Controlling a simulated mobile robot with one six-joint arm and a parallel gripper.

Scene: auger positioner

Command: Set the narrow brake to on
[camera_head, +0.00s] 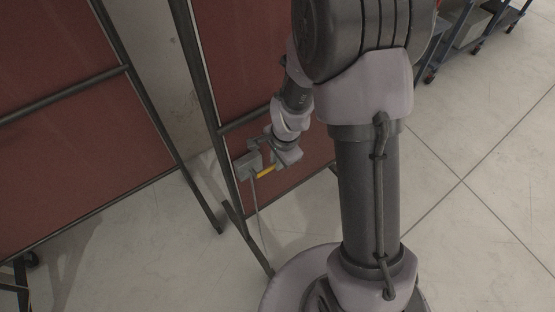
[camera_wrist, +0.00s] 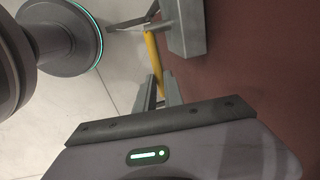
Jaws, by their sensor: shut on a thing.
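The narrow brake's yellow handle (camera_head: 266,171) shows low on the left side of the narrow red panel, beside a grey block. It also shows in the wrist view (camera_wrist: 155,62), running from the upper middle down towards my gripper's palm. My gripper (camera_head: 262,158) is at the handle and shut on it. Part of the handle is hidden by the jaws and grey parts. The small picture does not show clearly which position the brake is in.
The narrow red panel (camera_head: 245,75) stands in a dark metal frame close to my arm. A wider red panel (camera_head: 60,130) stands at the left with a gap between. Blue-framed carts (camera_head: 470,30) stand at the upper right. The pale tiled floor (camera_head: 490,200) is clear at the right.

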